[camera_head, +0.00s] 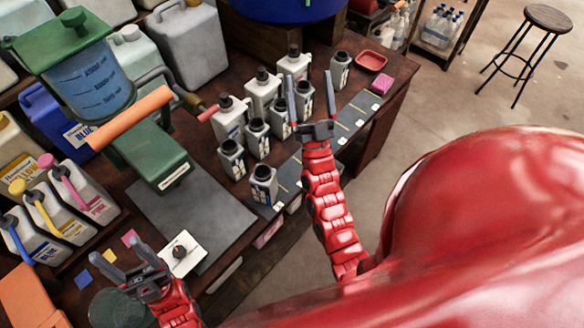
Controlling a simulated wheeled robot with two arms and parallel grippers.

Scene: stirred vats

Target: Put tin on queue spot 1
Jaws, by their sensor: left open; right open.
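Several small grey tins with dark caps stand on the dark bench. One tin (263,184) stands at the near end of a dark strip (352,117) with yellow lines and white labels, along the bench's right edge. Another tin (340,70) stands at the far end. My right gripper (311,82) is open, its fingers pointing away over the bench; a tin (304,97) shows between them, but I cannot tell whether they are around or above it. My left gripper (122,250) is open and empty at lower left. I cannot read which place is queue spot 1.
Larger white bottles (262,90) stand behind the tins. A green dispenser (150,150) with a blue tank and orange handle stands left. A white dial box (182,253) lies near my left gripper. A red dish (371,61) and pink block (382,84) sit at the far right corner.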

